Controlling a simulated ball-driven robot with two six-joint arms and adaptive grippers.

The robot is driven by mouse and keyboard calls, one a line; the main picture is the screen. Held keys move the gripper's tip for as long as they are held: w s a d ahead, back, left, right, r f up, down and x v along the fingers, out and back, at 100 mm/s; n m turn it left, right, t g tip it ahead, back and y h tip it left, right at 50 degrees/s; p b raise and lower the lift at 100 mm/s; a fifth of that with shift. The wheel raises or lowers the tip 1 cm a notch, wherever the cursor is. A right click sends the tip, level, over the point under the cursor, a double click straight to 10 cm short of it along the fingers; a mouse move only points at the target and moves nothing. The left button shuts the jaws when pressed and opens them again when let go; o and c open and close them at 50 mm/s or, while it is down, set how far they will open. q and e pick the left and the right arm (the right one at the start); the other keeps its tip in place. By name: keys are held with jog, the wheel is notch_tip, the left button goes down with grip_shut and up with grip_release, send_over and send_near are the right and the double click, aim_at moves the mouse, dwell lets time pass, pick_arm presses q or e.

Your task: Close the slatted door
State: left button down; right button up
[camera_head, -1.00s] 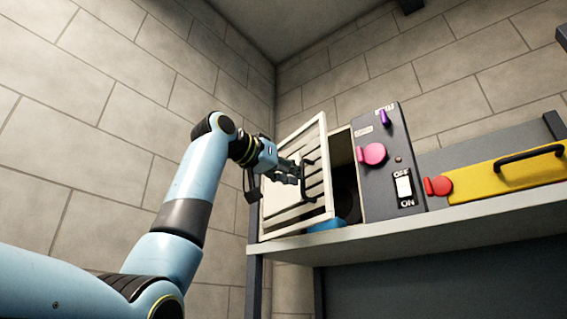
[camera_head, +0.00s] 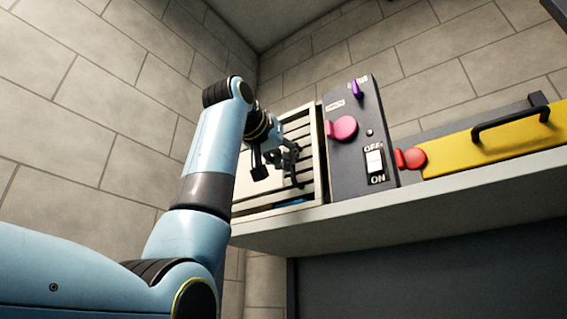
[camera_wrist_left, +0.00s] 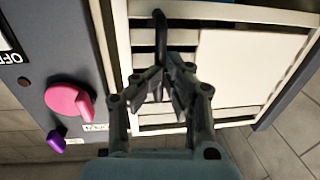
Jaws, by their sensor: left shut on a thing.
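The slatted door (camera_head: 306,115) has a pale frame, dark slat gaps and a white panel. It also shows in the wrist view (camera_wrist_left: 245,65). It stands close beside the dark control panel, almost in line with the cabinet front; I cannot tell if it is fully shut. My left gripper (camera_head: 291,160) is shut on the door's dark upright handle (camera_wrist_left: 159,28), and its fingers (camera_wrist_left: 170,80) hide part of it. My right gripper is not in view.
The dark control panel (camera_head: 350,110) right of the door carries a pink knob (camera_head: 345,128), a purple lever (camera_head: 355,88) and an OFF/ON switch (camera_head: 375,162). A yellow drawer front (camera_head: 510,143) with a black handle is further right. Everything stands on a grey shelf (camera_head: 400,215).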

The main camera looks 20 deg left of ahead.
pick_arm(q)
jog(key=v, duration=1.2)
jog(key=shift+s+a, duration=0.2)
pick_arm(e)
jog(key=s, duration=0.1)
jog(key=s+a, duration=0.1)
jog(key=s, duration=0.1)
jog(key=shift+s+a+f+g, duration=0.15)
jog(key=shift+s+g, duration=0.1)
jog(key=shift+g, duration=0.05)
